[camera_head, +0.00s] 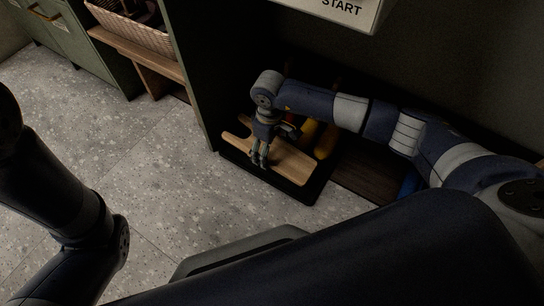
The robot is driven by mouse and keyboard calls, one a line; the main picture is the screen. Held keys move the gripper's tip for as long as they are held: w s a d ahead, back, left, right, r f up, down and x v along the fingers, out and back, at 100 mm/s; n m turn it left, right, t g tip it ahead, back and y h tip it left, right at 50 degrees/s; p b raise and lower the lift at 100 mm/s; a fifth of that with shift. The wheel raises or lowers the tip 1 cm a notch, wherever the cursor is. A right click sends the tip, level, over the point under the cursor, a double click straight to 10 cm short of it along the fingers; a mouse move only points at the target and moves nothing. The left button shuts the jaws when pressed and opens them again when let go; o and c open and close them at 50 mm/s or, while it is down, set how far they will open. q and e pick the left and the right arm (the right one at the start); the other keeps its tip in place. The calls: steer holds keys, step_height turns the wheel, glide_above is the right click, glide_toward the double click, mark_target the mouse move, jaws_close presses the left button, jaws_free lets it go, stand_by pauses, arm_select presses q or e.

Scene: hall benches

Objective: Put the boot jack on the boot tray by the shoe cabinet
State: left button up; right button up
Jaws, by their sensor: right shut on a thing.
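The boot jack (287,161), a pale wooden board with a notched left end, lies over the black boot tray (312,190) on the floor beside the green cabinet panel. My right gripper (260,162) points down and is shut on the boot jack near its middle. The view does not clearly show whether the board rests flat on the tray or is held slightly above it. My left arm shows at the left edge, but its gripper is out of view.
Yellow boots (318,138) stand behind the boot jack, partly hidden by my right arm. A wicker basket (140,27) sits on a wooden bench (137,52) at upper left. A white START sign (345,10) hangs above. The speckled floor at left is clear.

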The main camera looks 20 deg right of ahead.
mark_target(270, 155)
step_height(270, 155, down, 4)
steer(key=b, duration=0.2)
steer(key=shift+w+b, duration=0.1)
steer(key=shift+b, duration=0.3)
steer(key=o, duration=1.3)
steer(key=shift+f, duration=0.15)
step_height(270, 155, up, 12)
steer(key=p, duration=0.9)
steer(key=shift+r, duration=0.2)
